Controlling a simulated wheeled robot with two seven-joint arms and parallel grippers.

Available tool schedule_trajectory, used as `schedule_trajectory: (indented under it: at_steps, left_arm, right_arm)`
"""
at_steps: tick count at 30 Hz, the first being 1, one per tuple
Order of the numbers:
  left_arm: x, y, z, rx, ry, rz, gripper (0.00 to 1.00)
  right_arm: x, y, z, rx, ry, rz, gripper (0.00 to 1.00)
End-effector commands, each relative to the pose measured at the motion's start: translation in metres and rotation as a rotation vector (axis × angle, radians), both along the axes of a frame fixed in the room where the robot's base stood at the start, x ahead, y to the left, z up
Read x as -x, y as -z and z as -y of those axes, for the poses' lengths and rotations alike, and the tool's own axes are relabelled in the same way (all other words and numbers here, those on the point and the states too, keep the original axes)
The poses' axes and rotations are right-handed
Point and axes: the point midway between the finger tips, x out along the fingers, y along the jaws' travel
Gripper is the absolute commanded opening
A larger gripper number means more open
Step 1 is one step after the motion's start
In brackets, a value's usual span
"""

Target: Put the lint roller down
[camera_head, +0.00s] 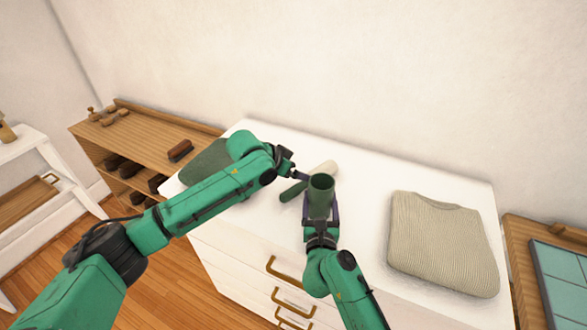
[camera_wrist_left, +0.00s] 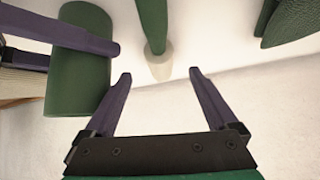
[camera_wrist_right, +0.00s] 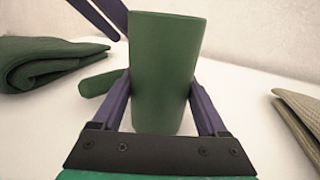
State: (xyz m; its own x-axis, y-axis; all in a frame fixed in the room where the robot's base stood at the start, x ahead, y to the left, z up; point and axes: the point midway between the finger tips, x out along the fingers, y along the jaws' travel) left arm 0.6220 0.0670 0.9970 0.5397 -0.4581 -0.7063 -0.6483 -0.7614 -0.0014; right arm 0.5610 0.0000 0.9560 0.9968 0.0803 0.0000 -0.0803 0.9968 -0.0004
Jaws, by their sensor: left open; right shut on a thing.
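The lint roller has a green handle (camera_head: 293,191) and a pale roller head (camera_head: 326,168). It appears to lie on the white dresser top (camera_head: 365,180), beyond the green cup. In the left wrist view its pale head (camera_wrist_left: 158,63) is beyond my open, empty left gripper (camera_wrist_left: 160,76), apart from the fingers. Its handle (camera_wrist_right: 99,84) shows left of the cup in the right wrist view; the head is hidden there. My right gripper (camera_wrist_right: 160,88) is shut on an open-topped green cup (camera_wrist_right: 163,70), held upright. I cannot tell whether the cup touches the dresser.
A folded beige sweater (camera_head: 435,240) lies on the dresser's right side. A folded green cloth (camera_head: 205,163) lies at its left, partly behind my left arm. A wooden shelf with a brush (camera_head: 180,151) stands left. A tiled wooden unit (camera_head: 560,275) stands right.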

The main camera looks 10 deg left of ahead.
Motion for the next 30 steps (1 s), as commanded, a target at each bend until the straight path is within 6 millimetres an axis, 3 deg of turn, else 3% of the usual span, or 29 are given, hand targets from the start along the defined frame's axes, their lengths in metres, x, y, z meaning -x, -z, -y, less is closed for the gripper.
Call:
schedule_trajectory:
  at_steps: [4, 5, 11, 19, 30]
  left_arm:
    - [0.015, -0.019, -0.012, 0.001, 0.0, -0.001, 0.92]
    - [0.017, -0.021, -0.014, 0.0, 0.001, -0.001, 0.98]
    - [0.018, -0.015, -0.021, 0.002, 0.001, -0.004, 0.98]
    - [-0.011, 0.021, 0.004, 0.001, 0.001, -0.003, 0.98]
    - [-0.04, 0.055, 0.036, 0.002, 0.001, -0.003, 0.98]
  right_arm:
    - [0.0, 0.001, 0.0, 0.0, 0.0, -0.001, 0.18]
    - [0.0, 0.001, 0.0, 0.0, 0.0, -0.001, 0.18]
    - [0.0, 0.0, 0.0, 0.0, 0.0, 0.0, 0.18]
    - [0.0, 0.0, 0.0, 0.0, 0.0, 0.0, 0.18]
    - [0.0, 0.0, 0.0, 0.0, 0.0, 0.0, 0.18]
